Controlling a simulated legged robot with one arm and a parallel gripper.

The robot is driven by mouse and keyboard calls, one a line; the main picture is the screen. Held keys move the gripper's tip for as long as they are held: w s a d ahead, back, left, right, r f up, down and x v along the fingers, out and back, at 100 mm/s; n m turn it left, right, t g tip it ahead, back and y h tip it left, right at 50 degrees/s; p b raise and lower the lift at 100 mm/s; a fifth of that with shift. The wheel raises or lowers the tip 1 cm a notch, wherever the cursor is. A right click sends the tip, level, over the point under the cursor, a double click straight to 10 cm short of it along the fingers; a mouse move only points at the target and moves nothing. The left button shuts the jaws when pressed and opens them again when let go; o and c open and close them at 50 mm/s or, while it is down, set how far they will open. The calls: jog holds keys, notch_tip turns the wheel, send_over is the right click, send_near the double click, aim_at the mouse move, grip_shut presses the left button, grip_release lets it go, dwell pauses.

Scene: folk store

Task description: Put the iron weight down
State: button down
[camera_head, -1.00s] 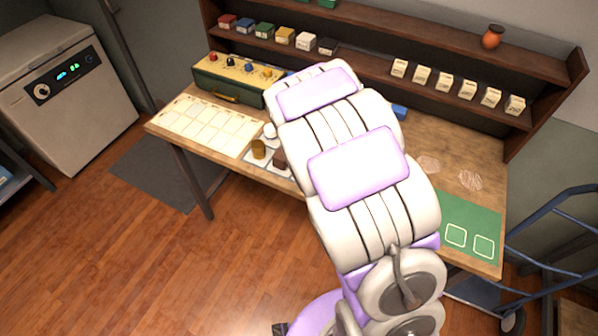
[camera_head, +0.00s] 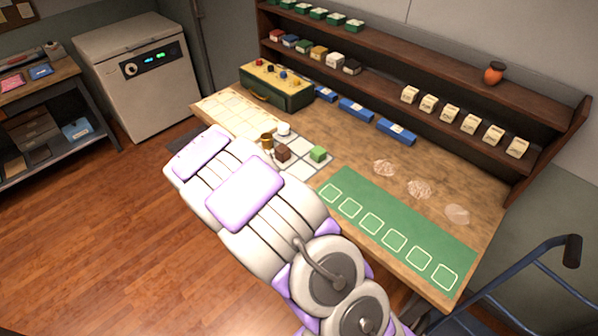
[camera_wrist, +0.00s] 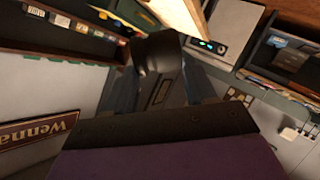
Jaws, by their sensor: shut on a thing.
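My gripper (camera_wrist: 162,80) shows in the wrist view, with its fingers shut on a dark, blocky iron weight (camera_wrist: 158,52). In the head view my white and lilac arm reaches to the left along the table's front edge and hides the gripper and the weight. The wooden worktable (camera_head: 345,150) bears a green mat (camera_head: 352,232) with a row of white outlined squares at the right. A pale tiled board (camera_head: 300,170) holds a brown block (camera_head: 283,152), a green block (camera_head: 318,154), a brass-coloured cylinder (camera_head: 266,141) and a white round piece (camera_head: 283,128).
A pale card sheet (camera_head: 232,110) and a green box with knobs (camera_head: 278,88) are at the table's left. Blue boxes (camera_head: 356,110) line the back, below a wooden shelf (camera_head: 385,75). A blue hand truck (camera_head: 530,285) stands at the right. Floor at the left is clear.

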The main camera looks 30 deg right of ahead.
jog(key=s+d+f+n+g+h+p, duration=0.2)
jog(key=s+d+f+n+g+h, duration=0.15)
jog(key=s+d+f+h, duration=0.65)
jog(key=shift+t+y, duration=0.25)
jog(key=shift+y, duration=0.05)
jog(key=w+d, duration=0.2)
jog(key=w, duration=0.2)
jog(key=w+d+b, duration=0.1)
jog(key=w+d, duration=0.1)
jog(key=w, duration=0.1)
jog(key=w+d+b, duration=0.1)
jog(key=w+d, duration=0.1)
jog(key=w, duration=0.2)
jog(key=shift+w+d+r, duration=0.15)
jog(key=shift+w+d, duration=0.15)
jog(key=shift+f+b, duration=0.35)
jog(key=shift+f, duration=1.4)
jog(key=shift+s, duration=0.1)
jog(key=shift+a+f, duration=0.1)
jog(key=shift+f, duration=0.25)
jog(key=shift+f, duration=0.25)
